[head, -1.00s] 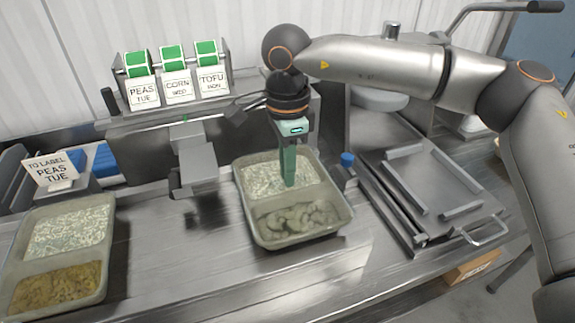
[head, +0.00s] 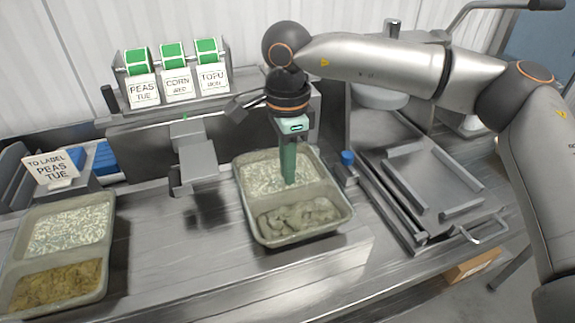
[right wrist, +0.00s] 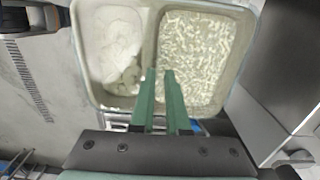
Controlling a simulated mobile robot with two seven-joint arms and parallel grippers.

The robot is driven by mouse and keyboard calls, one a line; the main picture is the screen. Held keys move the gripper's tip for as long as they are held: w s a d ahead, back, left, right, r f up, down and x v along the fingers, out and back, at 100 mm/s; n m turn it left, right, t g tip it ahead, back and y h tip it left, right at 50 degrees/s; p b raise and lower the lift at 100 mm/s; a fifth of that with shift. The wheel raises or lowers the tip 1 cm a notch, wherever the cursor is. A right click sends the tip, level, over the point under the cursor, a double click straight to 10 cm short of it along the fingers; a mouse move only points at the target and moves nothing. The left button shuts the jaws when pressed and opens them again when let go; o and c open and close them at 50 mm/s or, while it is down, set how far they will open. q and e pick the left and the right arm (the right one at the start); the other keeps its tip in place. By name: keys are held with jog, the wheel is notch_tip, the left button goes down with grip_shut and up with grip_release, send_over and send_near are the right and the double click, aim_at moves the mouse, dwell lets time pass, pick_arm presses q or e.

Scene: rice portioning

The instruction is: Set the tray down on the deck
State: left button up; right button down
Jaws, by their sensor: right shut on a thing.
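A grey-green two-compartment tray (head: 342,222) is at the middle of the metal deck (head: 190,255), with rice in the back compartment and a lumpy grey food in the front one. My right gripper (head: 289,183) points down into it and is shut on the tray near the divider. In the right wrist view, the green fingers (right wrist: 160,78) reach over the tray (right wrist: 150,45) between grey food and rice. I cannot tell whether the tray's underside touches the deck. My left gripper is not in view.
A second tray (head: 108,232) with rice and brown food stands at left, near a "TO LABEL PEAS TUE" sign (head: 51,167). A label rack (head: 180,92) stands behind. A grey metal stand (head: 196,160) and a blue-capped item (head: 347,159) flank the middle tray. A metal frame (head: 430,185) lies right.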

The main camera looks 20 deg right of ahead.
jog(key=shift+f+b, duration=0.5)
jog(key=shift+f, duration=0.05)
dwell(0.9)
jog(key=shift+c, duration=1.8)
grip_release()
jog(key=shift+r, duration=0.1)
jog(key=shift+r+p, duration=2.75)
jog(key=shift+r, duration=1.2)
